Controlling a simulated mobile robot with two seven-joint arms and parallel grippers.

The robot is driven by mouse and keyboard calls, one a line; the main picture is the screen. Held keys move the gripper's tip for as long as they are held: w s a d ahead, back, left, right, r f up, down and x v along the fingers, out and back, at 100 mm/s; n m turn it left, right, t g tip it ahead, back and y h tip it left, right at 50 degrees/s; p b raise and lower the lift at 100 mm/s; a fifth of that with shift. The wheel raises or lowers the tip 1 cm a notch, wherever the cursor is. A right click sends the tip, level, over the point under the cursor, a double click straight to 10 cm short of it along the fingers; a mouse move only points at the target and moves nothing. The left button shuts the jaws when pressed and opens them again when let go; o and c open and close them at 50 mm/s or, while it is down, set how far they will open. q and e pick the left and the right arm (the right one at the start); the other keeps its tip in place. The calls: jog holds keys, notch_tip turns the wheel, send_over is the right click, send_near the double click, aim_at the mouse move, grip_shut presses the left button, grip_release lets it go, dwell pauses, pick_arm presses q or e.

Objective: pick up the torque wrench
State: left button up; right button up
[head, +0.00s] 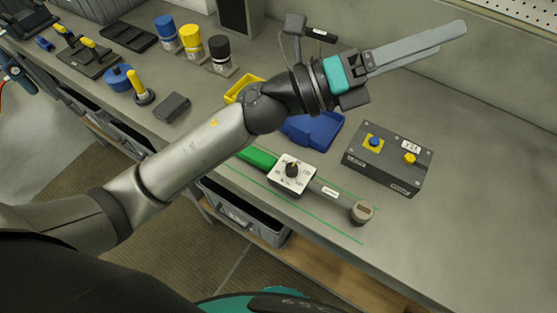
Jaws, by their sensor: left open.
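The torque wrench (327,190) lies flat on the grey workbench between thin green lines. It has a green handle (258,157), a white dial plate with a black knob (292,172), a grey shaft and a round head at its right end. My left forearm covers the far left end of the handle. My left gripper (449,40) is above the bench at the upper right, well away from the wrench, with its long grey fingers pointing right. It is open, and nothing shows between the fingers. My right gripper is not in view.
A dark control box (388,160) with blue and yellow buttons stands right of the wrench. Blue (317,129) and yellow (239,88) bins sit behind it, partly hidden by my arm. Blue, yellow and black cylinders stand farther back. The bench at right is clear.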

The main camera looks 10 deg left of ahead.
pick_arm(q)
jog(key=s+d+f+m+g+y, duration=0.2)
jog(key=s+d+f+m+g, duration=0.15)
jog(key=m+g, duration=0.45)
jog(key=m+y+p, duration=0.2)
jog(key=m+y, duration=0.9)
jog(key=y, duration=0.8)
send_over(268, 160)
notch_tip(268, 160, down, 26)
jog(key=shift+w+a+f, duration=0.1)
jog(key=shift+a, duration=0.05)
jog(key=shift+f+p, duration=0.35)
jog(key=shift+f, duration=2.2)
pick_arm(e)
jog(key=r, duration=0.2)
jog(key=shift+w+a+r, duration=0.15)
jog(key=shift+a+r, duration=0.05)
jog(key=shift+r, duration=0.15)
